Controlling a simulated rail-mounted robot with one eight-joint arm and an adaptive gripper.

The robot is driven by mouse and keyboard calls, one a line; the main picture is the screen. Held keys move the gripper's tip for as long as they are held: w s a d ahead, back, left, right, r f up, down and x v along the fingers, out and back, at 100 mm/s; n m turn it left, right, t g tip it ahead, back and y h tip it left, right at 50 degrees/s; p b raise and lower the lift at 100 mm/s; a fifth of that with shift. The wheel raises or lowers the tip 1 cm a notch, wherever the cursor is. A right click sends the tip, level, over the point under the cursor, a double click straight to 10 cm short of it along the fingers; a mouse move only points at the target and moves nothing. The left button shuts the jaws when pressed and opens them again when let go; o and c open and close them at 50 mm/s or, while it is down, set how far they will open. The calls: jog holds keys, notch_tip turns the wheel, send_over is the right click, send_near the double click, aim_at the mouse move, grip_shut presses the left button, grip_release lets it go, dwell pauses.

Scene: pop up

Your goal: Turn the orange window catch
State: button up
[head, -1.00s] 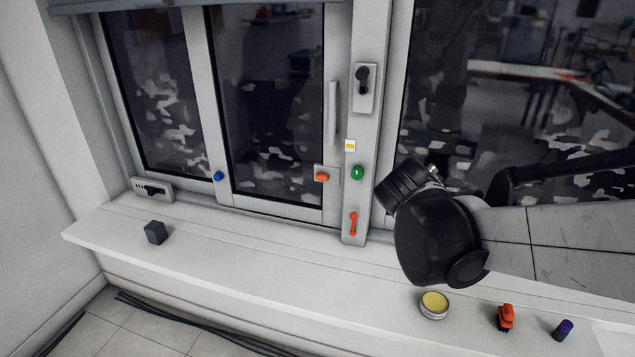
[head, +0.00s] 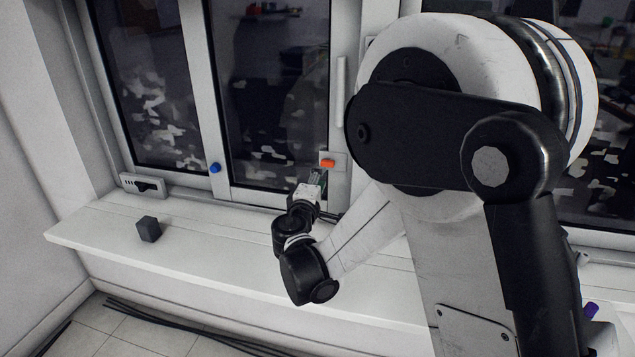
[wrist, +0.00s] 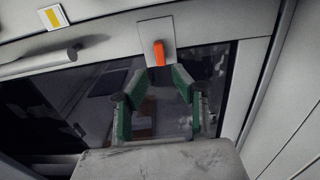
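The orange window catch (head: 328,163) sits on a small grey plate (head: 342,160) low on the right upright of the sash frame. In the wrist view the catch (wrist: 158,53) is a narrow orange piece on its plate (wrist: 156,35), just beyond the fingertips and roughly centred between them. My gripper (wrist: 160,79) has green-padded fingers spread apart, with nothing between them. In the head view my gripper (head: 318,179) is just below the catch, small and partly hidden. I cannot tell whether a fingertip touches the catch.
A vertical handle (head: 339,92) stands on the frame above the catch. A blue knob (head: 215,168) is on the frame to the left. My arm hides the frame to the right. A yellow-marked label (wrist: 53,18) shows in the wrist view.

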aim_at(327, 165)
jog(key=shift+w+d, duration=0.25)
jog(key=shift+w, duration=1)
jog(key=shift+w+d, duration=0.3)
jog(key=shift+w, duration=1)
jog(key=shift+w+d, duration=0.25)
jog(key=shift+w, duration=1)
grip_shut()
jog(key=m, duration=0.4)
jog(key=shift+m, duration=0.3)
jog(key=m, duration=0.7)
jog(key=shift+m, duration=0.4)
jog(key=m, duration=0.4)
jog(key=shift+m, duration=0.4)
jog(key=shift+o, duration=1.3)
grip_release()
jog(key=shift+m, duration=0.3)
